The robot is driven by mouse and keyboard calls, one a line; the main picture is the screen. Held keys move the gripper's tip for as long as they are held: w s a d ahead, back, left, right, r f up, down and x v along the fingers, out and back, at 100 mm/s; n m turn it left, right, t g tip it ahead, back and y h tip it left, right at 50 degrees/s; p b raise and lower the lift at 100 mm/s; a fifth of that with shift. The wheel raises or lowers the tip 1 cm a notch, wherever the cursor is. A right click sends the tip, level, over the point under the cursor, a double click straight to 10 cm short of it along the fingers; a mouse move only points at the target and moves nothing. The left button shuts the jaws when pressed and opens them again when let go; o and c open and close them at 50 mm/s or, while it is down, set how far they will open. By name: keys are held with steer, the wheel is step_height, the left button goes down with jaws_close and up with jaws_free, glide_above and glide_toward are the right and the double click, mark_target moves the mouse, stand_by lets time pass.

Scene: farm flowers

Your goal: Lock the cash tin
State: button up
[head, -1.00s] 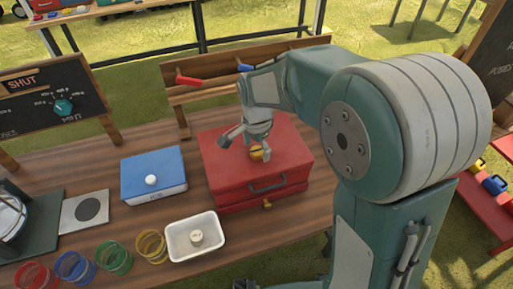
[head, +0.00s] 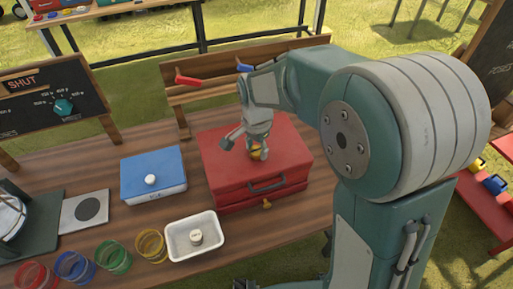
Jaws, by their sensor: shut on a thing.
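The red cash tin (head: 222,165) stands on the wooden table with its lid lying down flat. A dark handle (head: 268,185) is on its front edge. A small yellow piece (head: 267,204), which may be a key or latch, shows low on the tin's front.
A blue box (head: 140,172) with a white knob stands left of the tin. A white tray (head: 180,248) is in front. Several coloured rings, including a yellow one (head: 151,246), line the front left. A rack (head: 185,96) stands behind the tin.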

steer(key=n, duration=1.3)
steer(key=shift+n, duration=2)
steer(key=o, duration=1.2)
steer(key=shift+c, duration=0.2)
steer(key=shift+a, duration=0.1)
